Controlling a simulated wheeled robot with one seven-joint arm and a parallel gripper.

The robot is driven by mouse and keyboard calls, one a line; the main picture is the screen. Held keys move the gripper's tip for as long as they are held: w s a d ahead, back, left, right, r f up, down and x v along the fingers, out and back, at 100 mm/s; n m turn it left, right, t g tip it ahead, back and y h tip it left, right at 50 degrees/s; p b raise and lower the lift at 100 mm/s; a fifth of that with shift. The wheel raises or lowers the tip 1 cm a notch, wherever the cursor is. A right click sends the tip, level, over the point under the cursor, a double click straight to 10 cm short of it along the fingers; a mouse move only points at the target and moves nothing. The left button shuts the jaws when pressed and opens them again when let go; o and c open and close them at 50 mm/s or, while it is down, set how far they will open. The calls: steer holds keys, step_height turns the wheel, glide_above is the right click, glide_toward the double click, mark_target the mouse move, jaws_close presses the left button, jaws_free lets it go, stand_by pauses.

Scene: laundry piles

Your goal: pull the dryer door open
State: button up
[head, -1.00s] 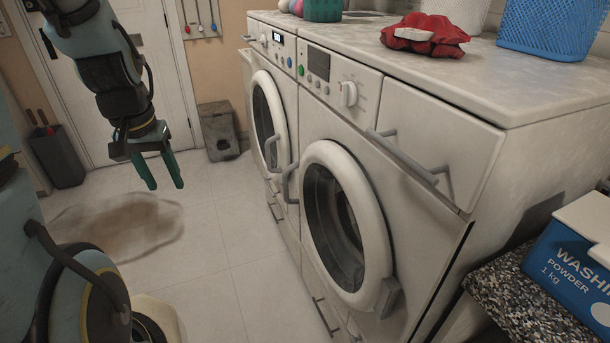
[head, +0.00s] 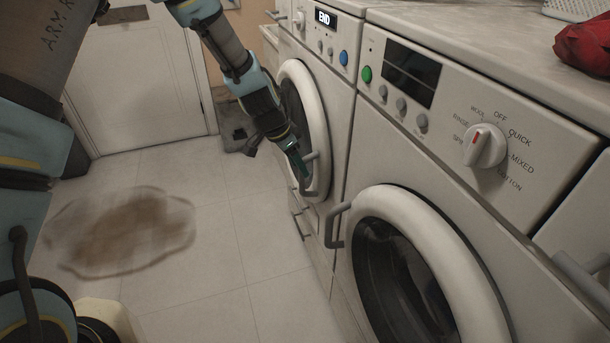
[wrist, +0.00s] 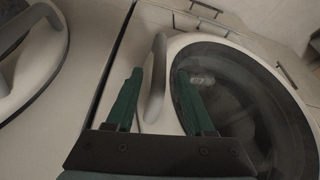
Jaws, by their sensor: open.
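The dryer I take to be the far machine, whose display reads END. Its round door (head: 299,95) is shut, with a grey bar handle (head: 312,172) on its right side. My gripper (head: 299,164) is open at this handle in the head view. In the wrist view my gripper (wrist: 158,88) has its green fingers on either side of the handle (wrist: 158,70), with gaps showing. Whether the fingertips reach past the bar I cannot tell. The door's dark window (wrist: 235,100) lies to the right there.
The near machine, with a programme dial (head: 484,146), has a shut round door (head: 470,270) and its own handle (head: 336,226). Red cloth (head: 585,48) lies on top. A brown patch (head: 125,228) marks the otherwise open tiled floor.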

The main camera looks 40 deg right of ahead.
steer(key=p+x, duration=0.1)
steer(key=x, duration=0.5)
steer(key=shift+f, duration=0.1)
jaws_close()
stand_by(0.3)
stand_by(1.0)
